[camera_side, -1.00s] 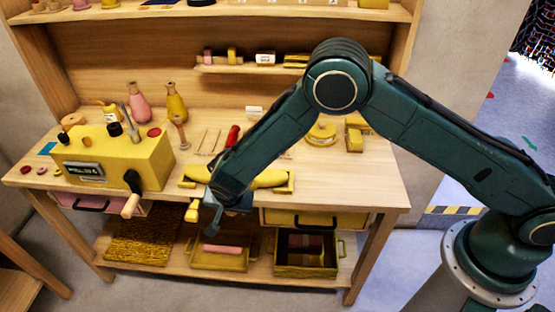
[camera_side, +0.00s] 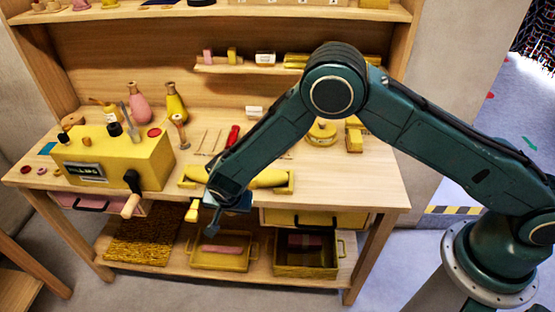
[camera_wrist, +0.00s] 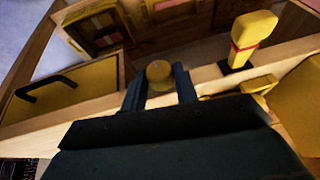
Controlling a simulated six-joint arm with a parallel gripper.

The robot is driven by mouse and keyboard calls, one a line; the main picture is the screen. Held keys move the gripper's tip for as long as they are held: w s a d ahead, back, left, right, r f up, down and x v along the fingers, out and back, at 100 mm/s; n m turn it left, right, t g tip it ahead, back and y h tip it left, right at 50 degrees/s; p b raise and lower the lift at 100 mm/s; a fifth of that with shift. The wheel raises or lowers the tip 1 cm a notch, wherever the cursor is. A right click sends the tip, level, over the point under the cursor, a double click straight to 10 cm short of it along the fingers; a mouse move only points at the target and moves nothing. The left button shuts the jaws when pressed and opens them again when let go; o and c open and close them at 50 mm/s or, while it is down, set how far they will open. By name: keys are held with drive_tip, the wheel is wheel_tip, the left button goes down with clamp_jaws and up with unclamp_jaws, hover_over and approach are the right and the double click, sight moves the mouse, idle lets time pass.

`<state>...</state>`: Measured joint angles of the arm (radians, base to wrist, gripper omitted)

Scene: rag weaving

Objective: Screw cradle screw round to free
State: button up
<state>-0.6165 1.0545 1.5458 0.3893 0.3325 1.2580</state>
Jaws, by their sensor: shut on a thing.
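The cradle screw shows as a round yellow-brown knob (camera_wrist: 158,72) in the wrist view, at the bench's front edge. My gripper (camera_wrist: 160,86) has one finger on each side of this knob and is shut on it. In the side view my gripper (camera_side: 214,218) is at the front edge, below the yellow cradle (camera_side: 288,186), which holds a yellow roll (camera_side: 268,177). The knob itself is hidden by my gripper in the side view.
A yellow paddle-shaped handle with a red band (camera_wrist: 254,30) stands close beside the gripper. A yellow drawer (camera_side: 312,219) is to the right. The yellow machine (camera_side: 118,160) with a crank is left. Trays (camera_side: 219,263) sit on the lower shelf.

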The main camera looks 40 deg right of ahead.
drive_tip(key=shift+w+g+h, duration=0.2)
drive_tip(key=shift+g+h, duration=0.3)
drive_tip(key=shift+h, duration=0.1)
drive_tip(key=shift+w+a+g+h, duration=0.1)
drive_tip(key=shift+g+h, duration=0.2)
drive_tip(key=shift+h, duration=0.1)
drive_tip(key=shift+n+g, duration=0.3)
drive_tip(key=shift+w+r+g+h, duration=0.1)
drive_tip(key=shift+w+g+h, duration=0.4)
drive_tip(key=shift+h, duration=0.5)
drive_tip(key=shift+s+a+n+g, duration=0.3)
drive_tip(key=shift+s+a, duration=0.05)
drive_tip(key=shift+s, duration=0.25)
drive_tip(key=o, duration=1)
drive_tip(key=shift+c, duration=0.2)
drive_tip(key=shift+w+d, duration=0.35)
drive_tip(key=shift+w, duration=0.05)
drive_tip(key=shift+s+t+y, duration=0.35)
drive_tip(key=shift+t+y, duration=0.45)
